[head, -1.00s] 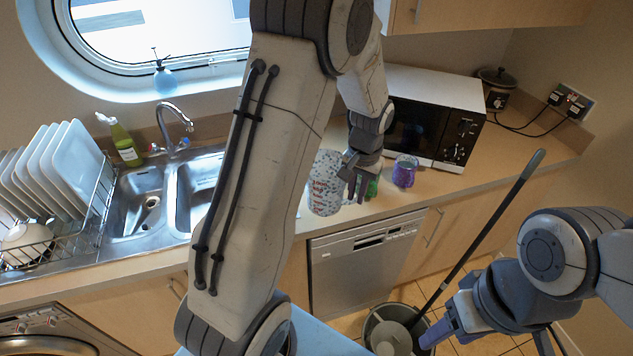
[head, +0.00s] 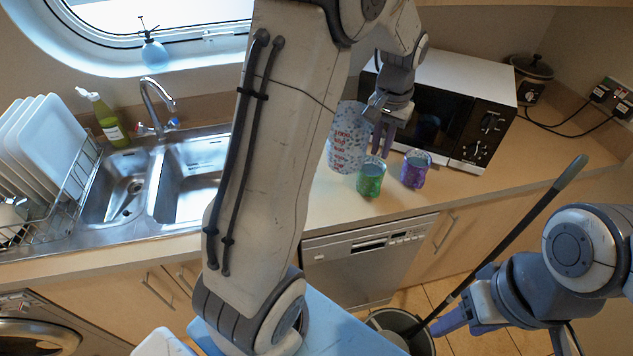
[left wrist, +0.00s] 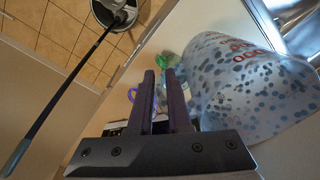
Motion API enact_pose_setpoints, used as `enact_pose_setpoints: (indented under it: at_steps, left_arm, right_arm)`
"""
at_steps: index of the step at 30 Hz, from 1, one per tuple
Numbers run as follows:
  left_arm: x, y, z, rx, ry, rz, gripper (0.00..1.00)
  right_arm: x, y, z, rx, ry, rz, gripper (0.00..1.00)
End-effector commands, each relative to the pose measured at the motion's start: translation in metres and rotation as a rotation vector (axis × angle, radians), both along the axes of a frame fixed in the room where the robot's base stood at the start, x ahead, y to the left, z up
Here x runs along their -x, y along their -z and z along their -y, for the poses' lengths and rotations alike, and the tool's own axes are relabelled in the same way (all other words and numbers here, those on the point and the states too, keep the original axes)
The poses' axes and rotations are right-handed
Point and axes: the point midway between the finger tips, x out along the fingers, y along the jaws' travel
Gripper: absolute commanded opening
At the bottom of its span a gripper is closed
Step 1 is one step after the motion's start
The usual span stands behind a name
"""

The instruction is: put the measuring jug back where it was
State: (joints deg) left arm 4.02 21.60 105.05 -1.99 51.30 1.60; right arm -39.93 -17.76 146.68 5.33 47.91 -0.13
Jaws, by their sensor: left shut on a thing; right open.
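The measuring jug (head: 347,140) is pale, with blue dots and red lettering. It stands nearly upright at the counter, left of the microwave and just behind a green glass. I cannot tell whether its base touches the counter. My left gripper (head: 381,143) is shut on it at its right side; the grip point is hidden. In the left wrist view the jug (left wrist: 250,90) fills the right side beside the nearly closed fingers (left wrist: 162,78). My right gripper (head: 447,323) is open and empty at lower right, low in front of the cupboards.
The green glass (head: 371,178) and a purple glass (head: 415,169) stand close to the jug. The microwave (head: 450,110) is behind them. The sink (head: 190,180) is at left. Bare counter (head: 500,190) lies to the right. A mop handle (head: 500,245) leans from a bucket below.

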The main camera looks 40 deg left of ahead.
Motion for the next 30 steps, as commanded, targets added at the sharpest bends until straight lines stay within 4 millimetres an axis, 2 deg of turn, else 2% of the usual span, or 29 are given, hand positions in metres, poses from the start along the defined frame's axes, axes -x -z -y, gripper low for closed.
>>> enact_pose_setpoints:
  at_steps: [1, 6, 9, 13, 17, 24, 30]
  left_arm:
    - [0.000, 0.012, 0.000, 0.000, 0.000, 0.001, 0.00]
    - [0.000, 0.031, 0.000, 0.000, 0.000, 0.001, 0.00]
    - [0.000, 0.038, 0.000, 0.000, 0.000, 0.001, 0.00]
    - [0.000, 0.043, -0.009, 0.000, -0.003, -0.001, 0.00]
    - [0.003, 0.056, -0.035, 0.001, -0.007, -0.004, 0.00]
    - [0.006, 0.088, -0.089, 0.001, -0.005, -0.005, 0.00]
    - [0.006, 0.105, -0.114, 0.000, -0.002, 0.000, 0.00]
  right_arm:
    - [0.000, 0.012, 0.000, 0.000, 0.001, 0.000, 0.58]
    - [0.000, 0.031, 0.000, 0.000, 0.003, 0.000, 0.58]
    - [0.000, 0.038, 0.000, 0.000, 0.004, 0.000, 0.58]
    - [0.000, 0.035, 0.000, 0.000, 0.004, 0.000, 0.58]
    - [0.000, 0.024, 0.000, 0.000, 0.005, 0.000, 0.58]
    - [0.000, 0.005, 0.000, 0.000, 0.005, 0.000, 0.58]
    - [0.000, -0.002, 0.000, 0.000, 0.004, 0.000, 0.58]
